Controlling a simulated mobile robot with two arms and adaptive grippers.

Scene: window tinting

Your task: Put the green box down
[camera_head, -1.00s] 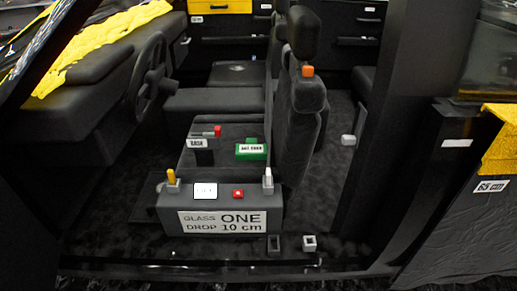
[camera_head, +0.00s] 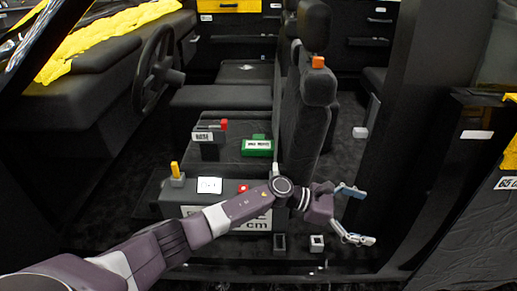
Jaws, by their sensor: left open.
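The green box (camera_head: 258,147) sits on the dark seat cushion beside the seat back, with a white label on its front. My left arm reaches in from the lower left across the front of the dark console. My left gripper (camera_head: 358,214) is open and empty, right of the console and to the lower right of the green box, well apart from it. My right gripper is not in view.
The console (camera_head: 160,211) carries a yellow-topped lever (camera_head: 176,173), a white plate and a red button (camera_head: 243,188). A red-tipped lever (camera_head: 223,125) stands behind it. The seat back (camera_head: 306,130) rises right of the green box. Two small square sockets (camera_head: 317,243) sit below.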

